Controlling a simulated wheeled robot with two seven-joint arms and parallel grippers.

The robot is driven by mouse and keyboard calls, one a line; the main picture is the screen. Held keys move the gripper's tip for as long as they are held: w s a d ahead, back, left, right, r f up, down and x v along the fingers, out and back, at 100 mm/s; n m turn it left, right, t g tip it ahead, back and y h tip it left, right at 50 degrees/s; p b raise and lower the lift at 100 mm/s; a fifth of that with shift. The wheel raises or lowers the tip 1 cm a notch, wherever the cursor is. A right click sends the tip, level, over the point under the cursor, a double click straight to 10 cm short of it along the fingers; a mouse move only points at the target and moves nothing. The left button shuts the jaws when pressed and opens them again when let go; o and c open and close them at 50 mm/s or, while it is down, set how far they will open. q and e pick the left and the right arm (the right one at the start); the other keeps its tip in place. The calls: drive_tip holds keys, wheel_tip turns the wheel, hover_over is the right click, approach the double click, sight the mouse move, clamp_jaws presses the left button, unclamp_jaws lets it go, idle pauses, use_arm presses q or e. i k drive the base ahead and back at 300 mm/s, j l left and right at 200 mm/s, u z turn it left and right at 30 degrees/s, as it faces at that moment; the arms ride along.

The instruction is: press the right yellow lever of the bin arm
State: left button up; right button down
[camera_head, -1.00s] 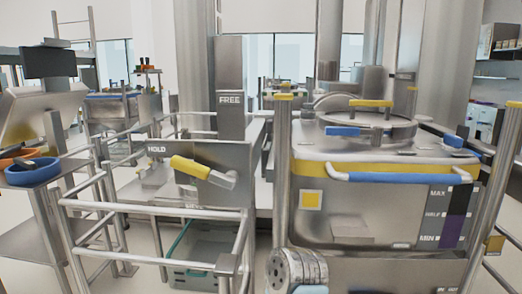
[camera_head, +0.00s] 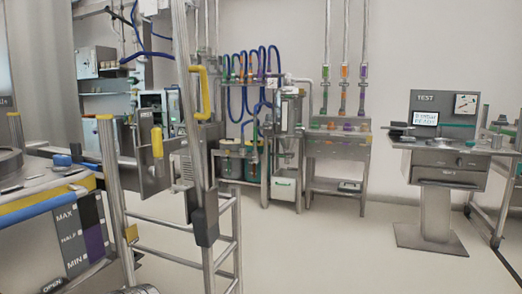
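The bin (camera_head: 45,215) is partly in view at the left edge, with a yellow band, a blue bar and a MAX/HALF/MIN scale on its side. A yellow lever (camera_head: 157,142) stands upright at a metal panel just right of the bin, behind the yellow-topped post (camera_head: 112,190). I take it to be the right lever of the bin arm. Neither of my grippers is in view.
A tall metal frame with a yellow handle (camera_head: 203,92) stands close, right of the lever. A rack with blue hoses (camera_head: 250,85) and a worktable (camera_head: 338,145) stand behind. A TEST station (camera_head: 447,165) stands right. The floor between is clear.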

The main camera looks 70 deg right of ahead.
sight(158, 170)
drive_tip(key=z, duration=1.55)
drive_tip(key=i+l+z, duration=0.1)
drive_tip(key=i+l, duration=0.7)
drive_tip(key=i, duration=0.1)
